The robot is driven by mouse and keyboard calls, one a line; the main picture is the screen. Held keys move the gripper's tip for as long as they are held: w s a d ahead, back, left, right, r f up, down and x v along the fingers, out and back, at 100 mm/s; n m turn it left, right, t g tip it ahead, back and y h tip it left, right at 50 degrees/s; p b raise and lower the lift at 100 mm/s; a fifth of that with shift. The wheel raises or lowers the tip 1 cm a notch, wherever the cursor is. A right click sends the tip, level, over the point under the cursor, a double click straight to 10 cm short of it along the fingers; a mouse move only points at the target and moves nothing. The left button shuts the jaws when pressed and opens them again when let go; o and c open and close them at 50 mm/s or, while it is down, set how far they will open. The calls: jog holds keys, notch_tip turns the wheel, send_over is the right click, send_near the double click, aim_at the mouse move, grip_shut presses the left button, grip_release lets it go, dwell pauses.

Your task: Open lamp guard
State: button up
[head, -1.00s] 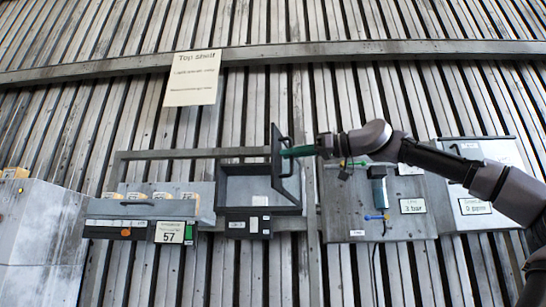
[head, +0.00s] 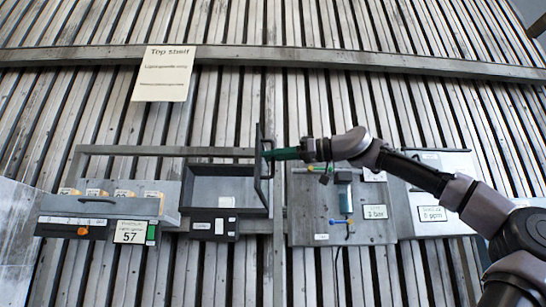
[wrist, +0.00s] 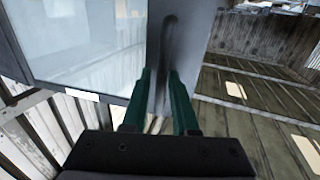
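An open-fronted grey box (head: 228,186) is on the slatted wall in the head view. Its hinged panel (head: 259,150), which seems to be the lamp guard, stands swung out at the box's right edge, nearly edge-on. A dark bar handle (head: 268,168) is on the panel's right face. My gripper (head: 272,155) is at the handle's upper part. In the wrist view, the green fingers of my gripper (wrist: 159,80) are apart, with the grey handle (wrist: 170,40) running between them and a gap showing. Contact at the fingertips is unclear. The panel (wrist: 195,40) is behind them.
Left of the box is a shelf unit (head: 98,226) marked 57. Right is a grey board (head: 312,215) with a blue-handled valve, close under my arm, then a pale panel (head: 445,205). A "Top shelf" sign (head: 163,75) hangs above. A grey block (head: 15,235) stands far left.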

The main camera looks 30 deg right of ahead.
jog(key=v, duration=1.1)
jog(key=shift+a, duration=0.1)
